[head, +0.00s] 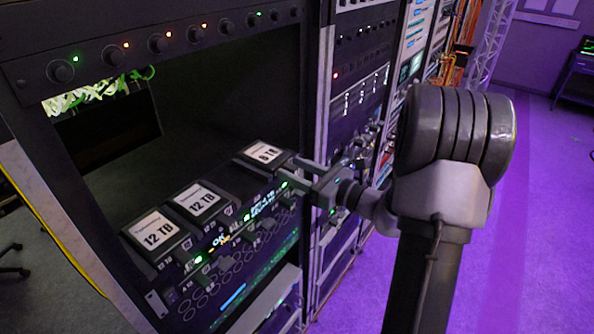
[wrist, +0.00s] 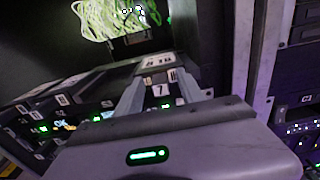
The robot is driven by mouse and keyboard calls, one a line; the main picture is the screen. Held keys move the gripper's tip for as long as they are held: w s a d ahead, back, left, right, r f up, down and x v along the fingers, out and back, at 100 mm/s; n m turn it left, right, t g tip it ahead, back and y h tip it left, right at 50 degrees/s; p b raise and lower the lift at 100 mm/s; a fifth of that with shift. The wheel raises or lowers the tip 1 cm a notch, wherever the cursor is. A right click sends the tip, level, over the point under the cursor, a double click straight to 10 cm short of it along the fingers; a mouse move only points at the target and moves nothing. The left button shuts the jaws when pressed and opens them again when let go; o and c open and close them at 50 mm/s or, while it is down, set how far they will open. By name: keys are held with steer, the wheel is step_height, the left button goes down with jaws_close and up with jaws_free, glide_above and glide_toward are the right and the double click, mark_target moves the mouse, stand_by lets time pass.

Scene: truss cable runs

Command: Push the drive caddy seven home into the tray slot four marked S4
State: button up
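Drive caddy seven (head: 264,157) has a dark body and a white 8 TB label on top. It sits at the right end of the row in the rack tray (head: 235,283). In the wrist view its front (wrist: 162,90) shows a 7. My gripper (head: 292,171) is at the caddy's front. In the wrist view its two fingers (wrist: 160,77) are spread, one each side of the 7, with a gap between them. Whether the tips touch the caddy I cannot tell. The S4 mark is not readable, and the slot behind the caddy is hidden.
Two 12 TB caddies, one in the middle (head: 200,202) and one at left (head: 157,236), stand in the same row. A panel of knobs (head: 160,43) spans above. A rack post (head: 318,100) stands close at right. The space above the caddies is open.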

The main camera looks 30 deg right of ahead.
steer(key=v, duration=1.7)
steer(key=shift+s, duration=0.2)
